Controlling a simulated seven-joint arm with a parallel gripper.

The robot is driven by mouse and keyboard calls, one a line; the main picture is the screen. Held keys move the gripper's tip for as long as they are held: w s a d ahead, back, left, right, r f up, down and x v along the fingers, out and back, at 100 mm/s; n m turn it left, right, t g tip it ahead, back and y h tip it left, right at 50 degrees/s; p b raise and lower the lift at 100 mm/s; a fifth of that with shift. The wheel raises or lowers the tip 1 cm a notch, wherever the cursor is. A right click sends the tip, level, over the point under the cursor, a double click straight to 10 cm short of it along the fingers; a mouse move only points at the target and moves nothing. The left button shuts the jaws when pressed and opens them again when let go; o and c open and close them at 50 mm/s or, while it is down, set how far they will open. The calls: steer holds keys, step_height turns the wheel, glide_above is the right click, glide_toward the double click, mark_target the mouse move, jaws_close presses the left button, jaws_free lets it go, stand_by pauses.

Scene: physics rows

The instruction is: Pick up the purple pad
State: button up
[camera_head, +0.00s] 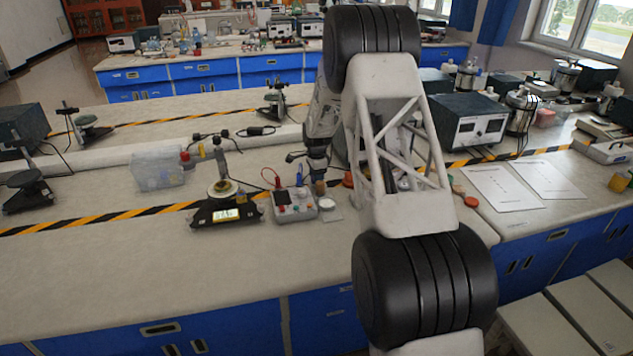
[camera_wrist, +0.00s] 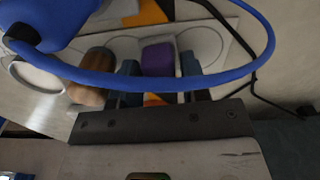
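The purple pad (camera_wrist: 158,57) shows in the wrist view, small and block-like, on a light surface with circular outlines. My gripper (camera_wrist: 160,68) is open, with one dark finger on each side of the pad's near part. Narrow gaps show between the pad and the fingers, and I see no clear contact. A blue cable (camera_wrist: 225,78) crosses in front of the fingers and hides part of them. In the head view my gripper (camera_head: 315,168) points down at the bench behind a small device, and I cannot make out the pad there.
A brown wooden-looking piece (camera_wrist: 92,70) stands left of the fingers. The bench front (camera_head: 150,275) is clear.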

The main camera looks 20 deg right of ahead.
steer(key=c, duration=0.6)
steer(key=shift+r, duration=5.05)
steer(key=shift+o, duration=1)
steer(key=shift+c, duration=0.7)
steer(key=s+a+r, duration=0.2)
steer(key=a, duration=1)
steer(key=s+a+r, duration=0.2)
steer(key=a+r, duration=0.1)
steer(key=a, duration=0.9)
steer(key=s+a+r, duration=0.2)
steer(key=a+r, duration=0.1)
steer(key=a, duration=1)
